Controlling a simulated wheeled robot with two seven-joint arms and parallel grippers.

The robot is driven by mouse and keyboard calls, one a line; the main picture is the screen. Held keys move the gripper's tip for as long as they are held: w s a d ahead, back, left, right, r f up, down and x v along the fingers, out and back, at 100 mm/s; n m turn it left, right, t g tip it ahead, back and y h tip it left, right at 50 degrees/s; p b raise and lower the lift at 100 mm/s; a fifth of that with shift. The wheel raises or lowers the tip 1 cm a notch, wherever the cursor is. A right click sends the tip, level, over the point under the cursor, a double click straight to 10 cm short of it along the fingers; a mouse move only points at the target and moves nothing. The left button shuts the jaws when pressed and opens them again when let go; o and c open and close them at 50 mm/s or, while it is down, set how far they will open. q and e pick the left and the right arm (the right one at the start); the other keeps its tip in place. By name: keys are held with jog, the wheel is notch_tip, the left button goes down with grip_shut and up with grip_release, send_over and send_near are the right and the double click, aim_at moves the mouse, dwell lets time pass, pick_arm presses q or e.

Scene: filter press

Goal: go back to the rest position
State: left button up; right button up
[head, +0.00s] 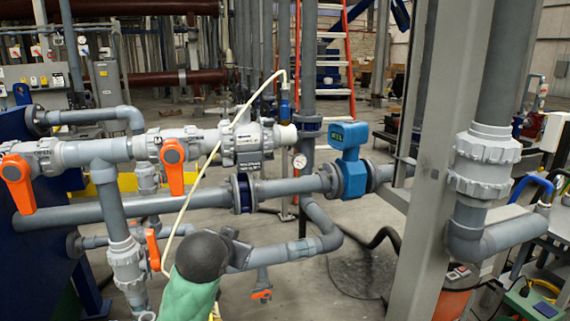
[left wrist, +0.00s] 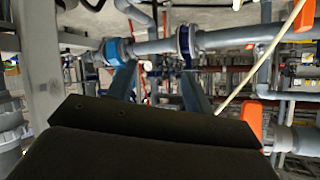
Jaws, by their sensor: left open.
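My left gripper (head: 233,249) shows in the head view at bottom centre, partly hidden behind the dark rounded wrist of my green arm. It is in front of the grey pipework. In the left wrist view the two fingers of my left gripper (left wrist: 158,88) stand apart with nothing held between them. That view appears upside down, with pipes beyond the fingers. My right gripper is in neither view.
Grey pipes carry valves with orange handles (head: 173,166) at left. A blue flow meter (head: 349,150) sits mid-pipe. A pale cable (head: 213,153) hangs down near my arm. A grey steel column (head: 431,165) stands at right. Open floor (head: 300,285) shows below the pipes.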

pick_arm(q)
jog(key=s+a+f+n+g, duration=0.1)
jog(key=s+f+g, duration=0.1)
jog(key=s+f, duration=0.5)
jog(key=s+a+f+g, duration=0.2)
jog(key=s+f, duration=0.1)
jog(key=f, duration=0.8)
jog(key=s+a+f+n+g, duration=0.1)
jog(key=s+f, duration=0.4)
jog(key=f, duration=0.3)
jog(key=s+f+g, duration=0.2)
jog(key=s+f, duration=0.6)
jog(key=s, duration=0.3)
jog(key=s+f+g, duration=0.3)
jog(key=s+f, duration=0.5)
jog(key=s, duration=0.4)
jog(key=shift+a+f+n+g, duration=0.15)
jog(key=shift+f+n+g, duration=0.1)
jog(key=shift+n+g, duration=0.05)
jog(key=shift+c, duration=0.2)
